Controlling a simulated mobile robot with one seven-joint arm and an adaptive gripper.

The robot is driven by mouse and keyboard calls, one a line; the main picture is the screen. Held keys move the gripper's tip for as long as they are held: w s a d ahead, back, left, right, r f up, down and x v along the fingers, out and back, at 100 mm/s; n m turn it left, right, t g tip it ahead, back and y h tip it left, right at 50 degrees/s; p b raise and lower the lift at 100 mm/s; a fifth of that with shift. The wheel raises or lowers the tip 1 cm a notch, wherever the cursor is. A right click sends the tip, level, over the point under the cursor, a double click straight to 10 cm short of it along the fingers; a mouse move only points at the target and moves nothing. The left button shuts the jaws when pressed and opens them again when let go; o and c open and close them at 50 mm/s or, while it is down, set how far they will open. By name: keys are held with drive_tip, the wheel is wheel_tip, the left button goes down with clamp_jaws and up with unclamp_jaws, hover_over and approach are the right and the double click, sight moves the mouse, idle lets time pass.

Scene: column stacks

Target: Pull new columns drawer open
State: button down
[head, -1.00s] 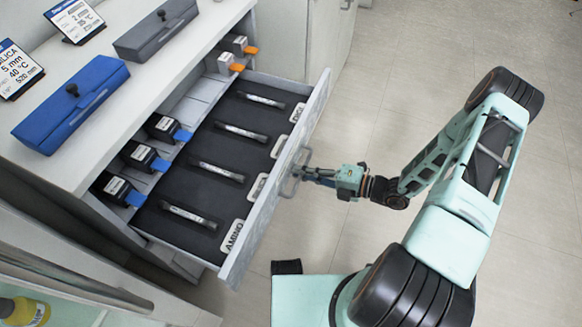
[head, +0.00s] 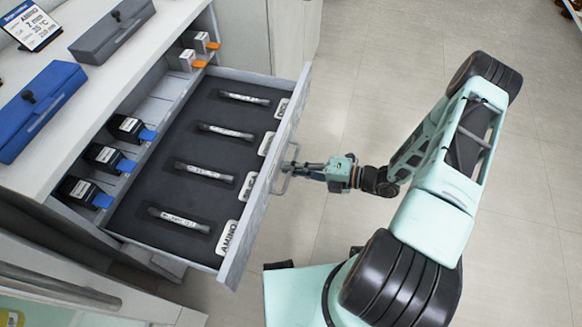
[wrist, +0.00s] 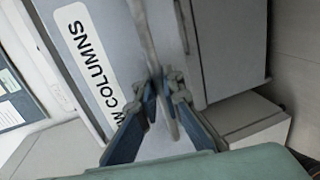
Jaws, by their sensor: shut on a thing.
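The new columns drawer (head: 266,215) stands pulled out of the counter in the head view. Its dark insert holds several columns in slots, with white labels along the front, one reading AMINO. My gripper (head: 297,170) is shut on the drawer handle (head: 283,178), in front of the drawer's face. In the wrist view, my gripper (wrist: 160,88) has its fingers on either side of the handle bar (wrist: 150,45). The drawer front (wrist: 118,20) there bears a label (wrist: 88,60) reading "NEW COLUMNS", partly hidden by a finger.
Black boxes with blue tabs (head: 104,158) and small boxes with orange tabs (head: 194,60) sit behind the drawer insert. A blue case (head: 38,108) and a grey case (head: 112,30) lie on the counter. The floor (head: 365,100) right of the drawer is clear.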

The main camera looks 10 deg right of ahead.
drive_tip(key=c, duration=2.3)
unclamp_jaws()
drive_tip(key=shift+c, duration=0.2)
drive_tip(key=v, duration=1.2)
drive_tip(key=shift+f, duration=0.1)
